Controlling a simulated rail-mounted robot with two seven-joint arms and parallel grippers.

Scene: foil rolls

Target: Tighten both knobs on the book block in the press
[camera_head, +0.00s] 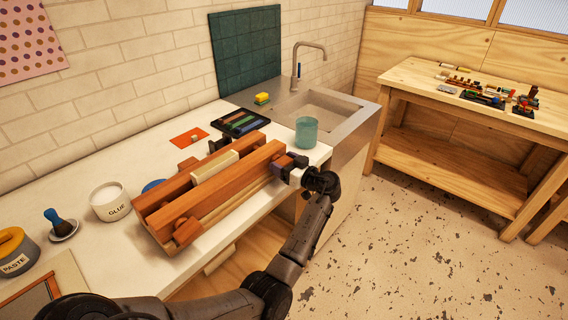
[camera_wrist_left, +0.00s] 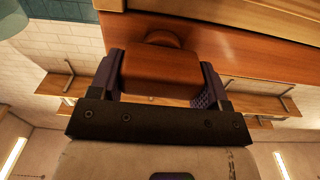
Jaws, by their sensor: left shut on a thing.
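The wooden press (camera_head: 165,215) stands on the white counter, with the pale book block (camera_head: 214,167) between its two reddish beams. One knob (camera_head: 187,231) sticks out of the front beam near its left end, with nothing touching it. The other knob (camera_head: 279,166) is at the right end, partly hidden by my left gripper (camera_head: 293,164). In the left wrist view this brown, block-shaped knob (camera_wrist_left: 160,72) sits between the two purple-padded fingers of the gripper (camera_wrist_left: 161,82), which is shut on it. My right gripper is not in view.
A teal cup (camera_head: 306,133) stands close behind the left gripper. A glue pot (camera_head: 109,202), a brush on a dish (camera_head: 62,228) and a paste pot (camera_head: 16,250) stand left of the press. A dark tray (camera_head: 240,123) lies behind it, before the sink (camera_head: 318,112).

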